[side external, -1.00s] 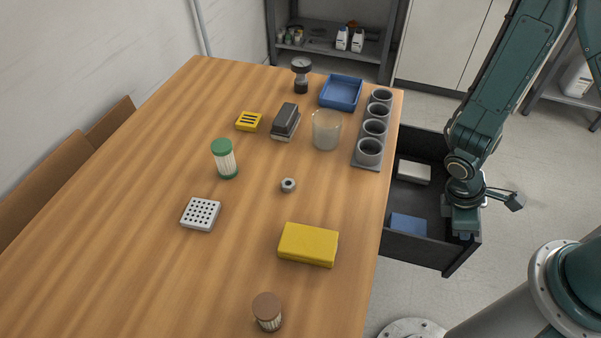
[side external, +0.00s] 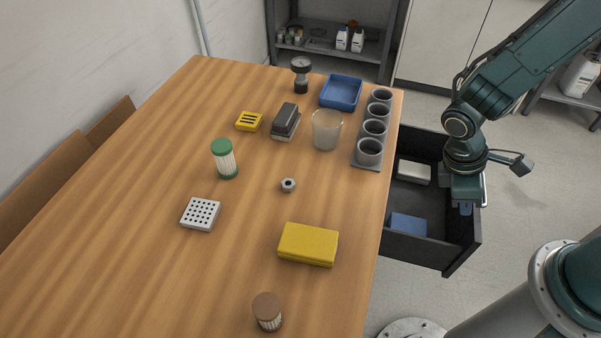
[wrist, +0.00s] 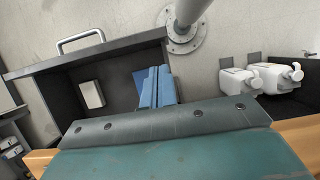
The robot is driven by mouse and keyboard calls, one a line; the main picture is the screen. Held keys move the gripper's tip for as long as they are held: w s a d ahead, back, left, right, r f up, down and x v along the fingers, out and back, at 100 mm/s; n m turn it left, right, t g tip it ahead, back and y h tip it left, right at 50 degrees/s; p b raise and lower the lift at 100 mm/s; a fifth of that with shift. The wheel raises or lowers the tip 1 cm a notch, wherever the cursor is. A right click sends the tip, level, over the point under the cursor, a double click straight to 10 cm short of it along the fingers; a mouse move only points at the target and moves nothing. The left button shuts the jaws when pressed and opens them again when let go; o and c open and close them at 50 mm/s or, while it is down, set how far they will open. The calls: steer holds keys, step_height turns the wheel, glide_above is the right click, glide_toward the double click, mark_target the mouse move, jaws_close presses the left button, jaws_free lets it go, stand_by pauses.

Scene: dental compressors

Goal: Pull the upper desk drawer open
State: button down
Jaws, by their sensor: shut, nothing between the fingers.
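The upper drawer (side external: 434,257) stands pulled out from the right side of the desk, dark and open-topped. It also shows in the wrist view (wrist: 120,55). Its pale bar handle (wrist: 80,40) is on the outer front panel; in the side view my gripper partly hides it. Inside lie a white box (side external: 414,172) and a blue box (side external: 408,225). My gripper (side external: 465,209) points down by the drawer's front end, with blue fingers that look shut and empty. In the wrist view the fingers (wrist: 157,90) appear over the drawer, apart from the handle.
The desk top (side external: 130,200) carries a grey cup rack (side external: 369,165), a blue tray (side external: 341,92), a clear beaker (side external: 326,130), a yellow box (side external: 308,245) and several small items. Floor is free right of the drawer. A shelf (side external: 335,48) stands behind the desk.

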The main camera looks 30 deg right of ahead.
steer(key=c, duration=1.5)
jaws_free()
steer(key=shift+w+d+m, duration=0.25)
steer(key=shift+d+m, duration=0.15)
steer(key=shift+w+d+r+m+t+y, duration=0.3)
steer(key=shift+w+d+m+t+y, duration=0.35)
steer(key=shift+d+m, duration=2.75)
steer(key=shift+w+d+r+m+t+y, duration=0.35)
steer(key=shift+d+m+t+y, duration=0.6)
steer(key=shift+d+m, duration=2.4)
steer(key=shift+w+d+r+m+t+y, duration=0.25)
steer(key=shift+w+d+m+t+y, duration=0.4)
steer(key=shift+d+m, duration=2.75)
steer(key=d+n, duration=0.2)
steer(key=n, duration=0.1)
steer(key=shift+s+d+f, duration=0.1)
steer(key=shift+s+d, duration=0.05)
steer(key=shift+d, duration=0.25)
steer(key=shift+w+a+f, duration=0.3)
steer(key=shift+f, duration=1.95)
steer(key=shift+w+a+f, duration=0.3)
steer(key=shift+f, duration=1.9)
steer(key=shift+w+a+f, duration=0.3)
steer(key=shift+f, duration=1.95)
